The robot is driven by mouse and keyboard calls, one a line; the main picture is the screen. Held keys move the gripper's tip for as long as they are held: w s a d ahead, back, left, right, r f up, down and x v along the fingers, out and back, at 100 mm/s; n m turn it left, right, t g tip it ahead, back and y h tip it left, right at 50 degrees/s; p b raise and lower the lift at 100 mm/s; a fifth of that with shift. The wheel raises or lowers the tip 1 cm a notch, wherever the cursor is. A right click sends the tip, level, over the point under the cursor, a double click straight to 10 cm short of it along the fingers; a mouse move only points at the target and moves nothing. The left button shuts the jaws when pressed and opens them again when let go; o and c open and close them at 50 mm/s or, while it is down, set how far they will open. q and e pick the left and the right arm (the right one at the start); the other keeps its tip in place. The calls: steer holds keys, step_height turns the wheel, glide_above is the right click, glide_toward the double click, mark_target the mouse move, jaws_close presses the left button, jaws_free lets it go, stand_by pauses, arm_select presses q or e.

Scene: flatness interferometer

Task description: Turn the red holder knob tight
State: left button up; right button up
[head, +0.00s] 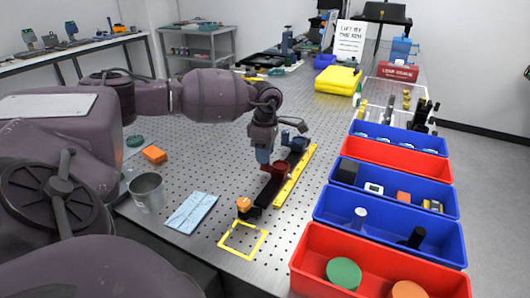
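A dark red part (279,170), which looks like the red holder and its knob, sits on a narrow black rail (268,192) on the perforated metal table. The knob cannot be told clearly from the rest of the holder. My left gripper (264,157) reaches in from the left and points down just above and beside the red part. Its fingertips are small and partly overlapped, so contact and opening cannot be told. My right gripper is not in view.
An orange knob (243,204) stands at the rail's near end, and a yellow strip (297,175) lies along its right. Blue and red bins (335,212) line the right side. A metal cup (147,192) and light-blue cloth (191,211) lie left. The table's left middle is mostly clear.

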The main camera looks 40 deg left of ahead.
arm_select(q)
steer(key=shift+o, duration=1.3)
step_height(320, 180, up, 11)
steer(key=shift+w, duration=0.15)
steer(key=shift+a+f, duration=0.1)
